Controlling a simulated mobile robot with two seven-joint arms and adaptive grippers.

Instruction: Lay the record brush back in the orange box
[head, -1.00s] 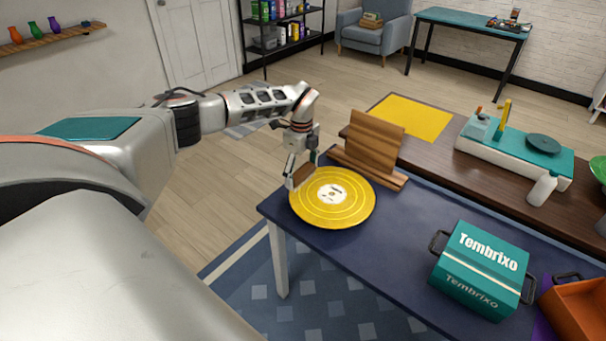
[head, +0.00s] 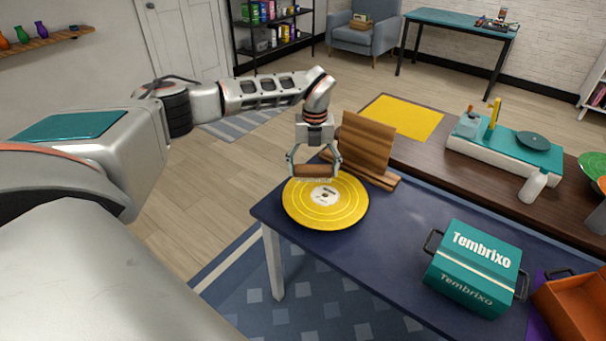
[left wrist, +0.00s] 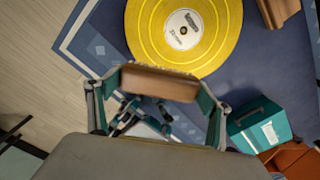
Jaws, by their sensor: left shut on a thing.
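My left gripper (head: 315,171) is shut on the record brush (head: 316,170), a brown wooden bar held lengthwise between its fingers. In the head view the brush is over the far edge of the yellow record (head: 325,205). The left wrist view shows the brush (left wrist: 160,83) gripped at both ends, with the yellow record (left wrist: 215,55) beyond it. The orange box (head: 574,303) stands at the right edge of the head view, partly cut off. Part of it also shows in the left wrist view (left wrist: 292,161). My right gripper is not in view.
A teal Tembrixo box (head: 472,277) with black handles stands on the blue table (head: 370,262) between the record and the orange box. A wooden stand (head: 368,148) is just behind the record. A turntable (head: 505,148) and a white bottle (head: 533,186) stand on the brown bench behind.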

